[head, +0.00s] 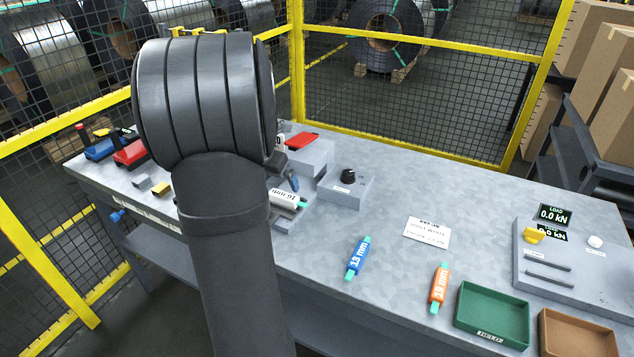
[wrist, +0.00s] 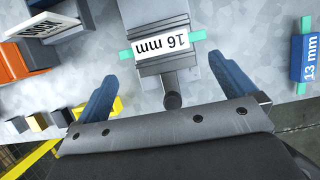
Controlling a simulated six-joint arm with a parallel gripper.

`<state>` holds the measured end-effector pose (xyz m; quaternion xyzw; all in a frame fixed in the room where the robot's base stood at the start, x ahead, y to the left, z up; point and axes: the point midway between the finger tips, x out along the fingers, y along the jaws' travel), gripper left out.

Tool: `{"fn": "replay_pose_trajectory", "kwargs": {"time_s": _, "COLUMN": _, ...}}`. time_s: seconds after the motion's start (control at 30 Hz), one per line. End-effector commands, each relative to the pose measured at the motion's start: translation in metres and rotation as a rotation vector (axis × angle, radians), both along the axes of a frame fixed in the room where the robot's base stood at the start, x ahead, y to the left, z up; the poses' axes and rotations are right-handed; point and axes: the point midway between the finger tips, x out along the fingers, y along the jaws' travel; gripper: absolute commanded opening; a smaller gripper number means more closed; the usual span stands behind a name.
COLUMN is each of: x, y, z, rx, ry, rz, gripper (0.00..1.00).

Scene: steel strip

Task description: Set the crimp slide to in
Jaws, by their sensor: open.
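The grey crimp fixture (wrist: 160,22) lies in the upper middle of the wrist view, with a white 16 mm piece (wrist: 163,45) with green ends across it. A dark round knob (wrist: 173,101) sticks out of its near end on a short stem, apparently the slide's handle. My gripper (wrist: 163,72) is open, one blue finger on each side of the knob, with gaps to both. In the head view the fixture (head: 285,222) is partly hidden behind my arm, and the knob is hidden. I cannot read the slide's setting.
A grey box with a black dial (head: 348,176) stands right of the fixture. A blue 13 mm piece (head: 358,258) and an orange 19 mm piece (head: 439,288) lie on the open bench. A green tray (head: 492,318) is at the front right. Small blocks (head: 160,188) sit left of my arm.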

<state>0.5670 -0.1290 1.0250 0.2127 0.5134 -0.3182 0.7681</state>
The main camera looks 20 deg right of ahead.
Motion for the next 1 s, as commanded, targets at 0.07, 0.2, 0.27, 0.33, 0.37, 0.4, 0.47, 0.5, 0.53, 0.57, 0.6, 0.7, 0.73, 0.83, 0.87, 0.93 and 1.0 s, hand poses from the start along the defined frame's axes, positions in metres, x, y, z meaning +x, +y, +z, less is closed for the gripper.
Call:
{"fn": "replay_pose_trajectory", "kwargs": {"time_s": 0.07, "x": 0.0, "y": 0.0, "z": 0.0, "rx": 0.0, "ry": 0.0, "rz": 0.0, "gripper": 1.0}}
{"fn": "replay_pose_trajectory", "kwargs": {"time_s": 0.2, "x": 0.0, "y": 0.0, "z": 0.003, "rx": 0.007, "ry": 0.003, "rz": -0.011, "gripper": 0.78}}
{"fn": "replay_pose_trajectory", "kwargs": {"time_s": 0.27, "x": -0.002, "y": 0.001, "z": 0.01, "rx": 0.023, "ry": 0.013, "rz": -0.036, "gripper": 0.67}}
{"fn": "replay_pose_trajectory", "kwargs": {"time_s": 0.33, "x": -0.005, "y": 0.003, "z": 0.024, "rx": 0.056, "ry": 0.035, "rz": -0.083, "gripper": 0.53}}
{"fn": "replay_pose_trajectory", "kwargs": {"time_s": 0.37, "x": -0.007, "y": 0.004, "z": 0.031, "rx": 0.074, "ry": 0.047, "rz": -0.107, "gripper": 0.49}}
{"fn": "replay_pose_trajectory", "kwargs": {"time_s": 0.4, "x": -0.01, "y": 0.007, "z": 0.041, "rx": 0.102, "ry": 0.067, "rz": -0.141, "gripper": 0.49}}
{"fn": "replay_pose_trajectory", "kwargs": {"time_s": 0.47, "x": -0.015, "y": 0.013, "z": 0.057, "rx": 0.148, "ry": 0.1, "rz": -0.187, "gripper": 0.49}}
{"fn": "replay_pose_trajectory", "kwargs": {"time_s": 0.5, "x": -0.019, "y": 0.017, "z": 0.069, "rx": 0.178, "ry": 0.12, "rz": -0.215, "gripper": 0.49}}
{"fn": "replay_pose_trajectory", "kwargs": {"time_s": 0.53, "x": -0.022, "y": 0.02, "z": 0.076, "rx": 0.199, "ry": 0.135, "rz": -0.233, "gripper": 0.49}}
{"fn": "replay_pose_trajectory", "kwargs": {"time_s": 0.57, "x": -0.025, "y": 0.024, "z": 0.084, "rx": 0.22, "ry": 0.151, "rz": -0.249, "gripper": 0.49}}
{"fn": "replay_pose_trajectory", "kwargs": {"time_s": 0.6, "x": -0.028, "y": 0.028, "z": 0.093, "rx": 0.245, "ry": 0.169, "rz": -0.266, "gripper": 0.49}}
{"fn": "replay_pose_trajectory", "kwargs": {"time_s": 0.7, "x": -0.036, "y": 0.036, "z": 0.11, "rx": 0.291, "ry": 0.207, "rz": -0.296, "gripper": 0.49}}
{"fn": "replay_pose_trajectory", "kwargs": {"time_s": 0.73, "x": -0.038, "y": 0.038, "z": 0.114, "rx": 0.301, "ry": 0.214, "rz": -0.301, "gripper": 0.49}}
{"fn": "replay_pose_trajectory", "kwargs": {"time_s": 0.83, "x": -0.041, "y": 0.041, "z": 0.118, "rx": 0.318, "ry": 0.231, "rz": -0.31, "gripper": 0.49}}
{"fn": "replay_pose_trajectory", "kwargs": {"time_s": 0.87, "x": -0.041, "y": 0.041, "z": 0.117, "rx": 0.32, "ry": 0.233, "rz": -0.311, "gripper": 0.49}}
{"fn": "replay_pose_trajectory", "kwargs": {"time_s": 0.93, "x": -0.041, "y": 0.042, "z": 0.11, "rx": 0.321, "ry": 0.235, "rz": -0.311, "gripper": 0.49}}
{"fn": "replay_pose_trajectory", "kwargs": {"time_s": 1.0, "x": -0.042, "y": 0.042, "z": 0.099, "rx": 0.32, "ry": 0.236, "rz": -0.312, "gripper": 0.49}}
